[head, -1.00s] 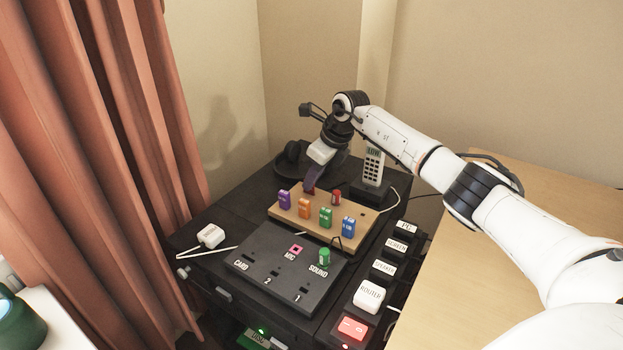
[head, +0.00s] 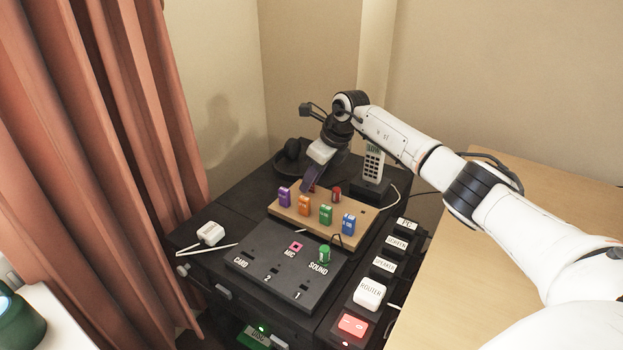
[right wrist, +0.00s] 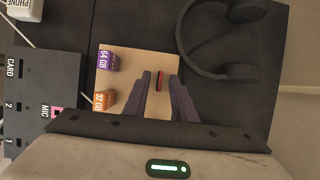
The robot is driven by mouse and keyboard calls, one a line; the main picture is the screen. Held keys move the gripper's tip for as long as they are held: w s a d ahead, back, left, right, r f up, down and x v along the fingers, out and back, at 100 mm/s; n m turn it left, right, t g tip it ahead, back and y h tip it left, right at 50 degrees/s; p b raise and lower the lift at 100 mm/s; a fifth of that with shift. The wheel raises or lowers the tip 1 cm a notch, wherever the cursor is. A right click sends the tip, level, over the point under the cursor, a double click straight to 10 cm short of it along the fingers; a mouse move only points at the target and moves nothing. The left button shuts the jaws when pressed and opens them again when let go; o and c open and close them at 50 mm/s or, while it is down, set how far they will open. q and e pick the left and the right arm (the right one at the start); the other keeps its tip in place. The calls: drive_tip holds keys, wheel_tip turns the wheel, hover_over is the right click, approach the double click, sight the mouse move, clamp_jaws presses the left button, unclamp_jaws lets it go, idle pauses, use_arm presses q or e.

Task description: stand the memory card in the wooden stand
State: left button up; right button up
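The wooden stand (head: 285,214) holds a row of coloured sticks. The memory card (right wrist: 160,79), a thin red and black piece, shows edge-on between my right fingers in the right wrist view, over the stand. In the head view a bit of its red (head: 313,187) shows beside the fingers. It looks upright at the stand's far side; its lower end is hidden. My right gripper (head: 306,187) is above that part of the stand. In the right wrist view its purple fingers (right wrist: 162,80) are apart, with gaps on both sides of the card. My left gripper is not in view.
Purple (head: 284,197), orange (head: 304,207), green (head: 325,216) and blue (head: 348,224) sticks stand close in front of the gripper. A red piece (head: 336,194) stands to its right. Headphones (right wrist: 213,70) and a phone (head: 374,164) are behind. A black socket panel (head: 262,252) lies in front.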

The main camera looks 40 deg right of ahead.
drive_tip(key=p+v, duration=0.1)
drive_tip(key=v, duration=0.9)
